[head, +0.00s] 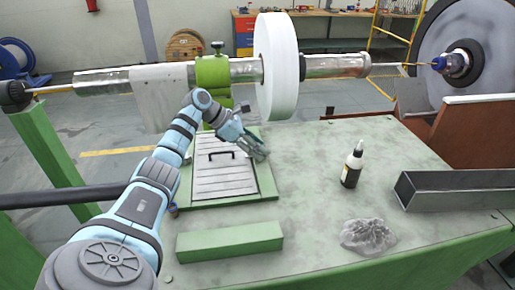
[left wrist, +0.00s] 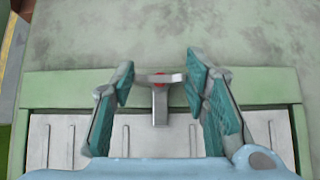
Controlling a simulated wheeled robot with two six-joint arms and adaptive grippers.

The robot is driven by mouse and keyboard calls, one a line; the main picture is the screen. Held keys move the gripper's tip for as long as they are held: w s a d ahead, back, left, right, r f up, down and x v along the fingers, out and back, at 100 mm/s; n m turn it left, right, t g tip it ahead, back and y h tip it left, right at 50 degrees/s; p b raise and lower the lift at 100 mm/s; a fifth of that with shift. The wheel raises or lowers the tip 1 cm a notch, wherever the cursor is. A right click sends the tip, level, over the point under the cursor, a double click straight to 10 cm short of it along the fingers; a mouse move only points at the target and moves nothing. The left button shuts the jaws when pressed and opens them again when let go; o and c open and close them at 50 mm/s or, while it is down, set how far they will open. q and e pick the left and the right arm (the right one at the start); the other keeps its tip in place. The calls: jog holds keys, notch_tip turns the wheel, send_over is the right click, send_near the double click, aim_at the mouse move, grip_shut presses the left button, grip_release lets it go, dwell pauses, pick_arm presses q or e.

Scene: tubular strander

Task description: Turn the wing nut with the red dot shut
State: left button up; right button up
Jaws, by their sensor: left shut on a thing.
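The wing nut (left wrist: 168,78) with the red dot shows in the left wrist view at the green edge of the slatted panel (left wrist: 70,135). Its wings lie roughly crosswise in that view, and a short grey metal strip (left wrist: 160,108) extends below it over the panel. My left gripper (head: 262,156) reaches down at the panel's far right corner. In the head view the gripper hides the nut. My right gripper is not in view.
The panel has a black handle (head: 221,152). A green block (head: 229,241) lies in front of it. A dark bottle (head: 352,168), a crumpled clear bag (head: 367,236) and a metal channel (head: 455,190) are to the right. A white disc (head: 276,66) on the shaft stands behind.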

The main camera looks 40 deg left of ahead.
pick_arm(q)
jog(key=o, duration=1.1)
jog(key=shift+a, duration=0.1)
jog(key=shift+o, duration=0.2)
jog(key=v, duration=1.2)
